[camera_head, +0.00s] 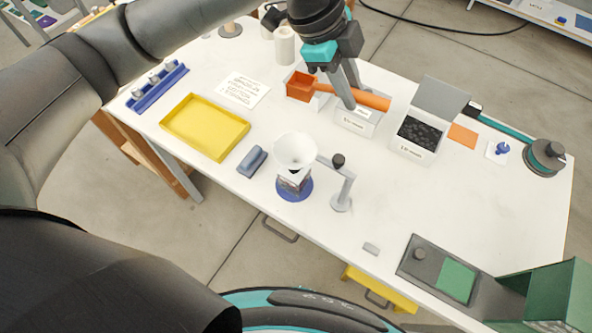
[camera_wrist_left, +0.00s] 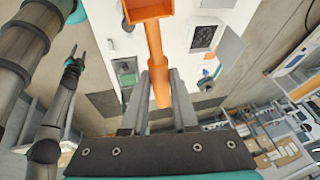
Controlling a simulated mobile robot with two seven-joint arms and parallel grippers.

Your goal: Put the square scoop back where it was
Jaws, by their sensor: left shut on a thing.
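The square scoop is orange, with a boxy head (camera_head: 300,87) at the left and a long handle (camera_head: 374,101) pointing right. My left gripper (camera_head: 350,100) comes down from above and is shut on the handle. In the left wrist view the scoop's head (camera_wrist_left: 148,9) is at the top edge, and the handle runs down between the fingers (camera_wrist_left: 159,88). The scoop is over the back of the table, above a labelled pale box (camera_head: 352,122); whether they touch is unclear. My right gripper (camera_wrist_left: 75,56) shows small at the left of the wrist view.
To the right stands an open bin (camera_head: 398,146) of black pieces, its lid raised. A white funnel (camera_head: 294,150) on a stand is in front. A yellow tray (camera_head: 178,140) and blue rack (camera_head: 150,92) lie left. The table's front middle is mostly clear.

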